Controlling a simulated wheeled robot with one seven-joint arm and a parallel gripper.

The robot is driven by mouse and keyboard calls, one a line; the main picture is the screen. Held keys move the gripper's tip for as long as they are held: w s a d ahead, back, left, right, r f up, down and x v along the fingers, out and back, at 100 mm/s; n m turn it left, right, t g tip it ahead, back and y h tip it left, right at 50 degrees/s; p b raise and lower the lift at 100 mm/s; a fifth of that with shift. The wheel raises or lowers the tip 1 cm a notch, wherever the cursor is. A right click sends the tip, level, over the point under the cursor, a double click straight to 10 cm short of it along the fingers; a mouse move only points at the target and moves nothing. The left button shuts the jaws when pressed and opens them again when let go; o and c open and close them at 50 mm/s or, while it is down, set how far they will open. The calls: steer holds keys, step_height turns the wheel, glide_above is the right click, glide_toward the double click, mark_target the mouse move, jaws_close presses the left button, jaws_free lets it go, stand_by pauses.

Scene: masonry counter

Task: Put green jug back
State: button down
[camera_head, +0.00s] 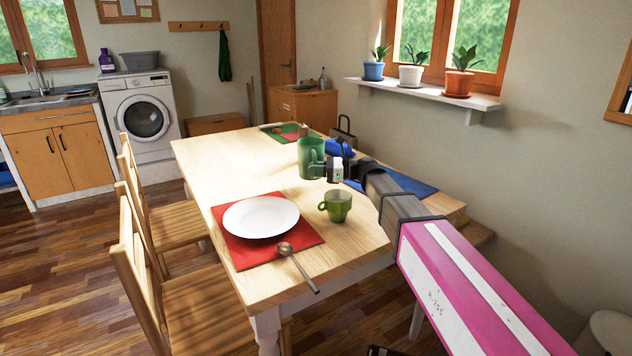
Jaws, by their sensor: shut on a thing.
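The green jug (311,153) is upright over the far middle part of the wooden table (222,160). It is a translucent green cylinder with its handle toward the right. My gripper (324,168) reaches in from the right and is shut on the jug at its handle side. The fingertips are small and partly hidden against the jug. I cannot tell whether the jug's base touches the table top.
A green mug (337,206) stands in front of the jug. A white plate (261,216) lies on a red placemat (307,238), with a ladle-like spoon (299,268) beside it. A blue placemat (413,185) lies under my arm. Chairs (133,237) line the left side.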

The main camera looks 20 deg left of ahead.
steer(key=shift+w+d+f, duration=0.15)
steer(key=shift+w+f, duration=0.05)
steer(key=shift+f, duration=1.9)
steer(key=shift+f, duration=0.15)
steer(key=c, duration=1.1)
jaws_free()
steer(key=shift+d, duration=0.2)
steer(key=v, duration=1.1)
steer(key=shift+w+d, duration=0.2)
steer(key=shift+d, duration=0.05)
